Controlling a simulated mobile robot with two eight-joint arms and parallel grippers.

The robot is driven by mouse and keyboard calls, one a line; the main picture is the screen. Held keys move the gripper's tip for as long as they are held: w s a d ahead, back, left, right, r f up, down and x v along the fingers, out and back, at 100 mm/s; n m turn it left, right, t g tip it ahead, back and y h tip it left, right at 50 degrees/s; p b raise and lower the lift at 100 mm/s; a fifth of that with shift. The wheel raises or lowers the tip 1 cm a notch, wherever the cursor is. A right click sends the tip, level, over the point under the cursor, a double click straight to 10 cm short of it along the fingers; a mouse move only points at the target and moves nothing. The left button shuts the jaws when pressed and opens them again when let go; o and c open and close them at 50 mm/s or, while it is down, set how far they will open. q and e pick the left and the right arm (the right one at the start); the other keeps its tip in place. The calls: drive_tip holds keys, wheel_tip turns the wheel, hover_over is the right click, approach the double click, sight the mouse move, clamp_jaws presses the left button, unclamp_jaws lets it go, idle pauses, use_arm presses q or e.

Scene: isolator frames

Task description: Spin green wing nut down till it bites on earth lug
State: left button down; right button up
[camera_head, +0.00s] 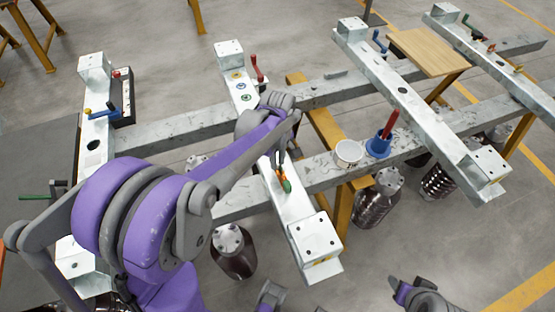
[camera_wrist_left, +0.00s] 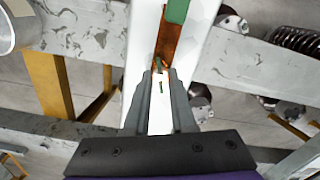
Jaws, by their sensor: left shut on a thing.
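My left gripper (camera_wrist_left: 160,74) is at the crossbeam in the middle, its fingertips close to the copper-coloured earth lug (camera_wrist_left: 166,45). It is shut on the green wing nut (camera_wrist_left: 161,88), of which only a small green sliver shows between the fingers. A small stud stands at the fingertips. The lug carries a larger green piece (camera_wrist_left: 178,10) at its far end. In the head view the lug is a small orange patch (camera_head: 282,174) just below my left gripper (camera_head: 279,163). Whether the nut touches the lug, I cannot tell. My right gripper is not clearly seen.
The metal crossbeam (camera_head: 315,236) lies across long rails. A red-handled crank (camera_head: 257,69) stands farther up it. To the right are a white tub (camera_head: 349,151) and a blue holder (camera_head: 379,147) with a red handle. A wooden board (camera_head: 428,50) lies at the back right.

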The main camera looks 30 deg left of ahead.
use_arm(q)
drive_tip(key=m, duration=1.1)
drive_tip(key=shift+m, duration=0.4)
drive_tip(key=m, duration=0.5)
drive_tip(key=shift+m, duration=0.3)
drive_tip(key=m, duration=1.1)
drive_tip(key=shift+m+p, duration=0.3)
drive_tip(key=m, duration=0.5)
drive_tip(key=shift+m, duration=0.3)
drive_tip(key=m, duration=1)
drive_tip(key=shift+m, duration=0.3)
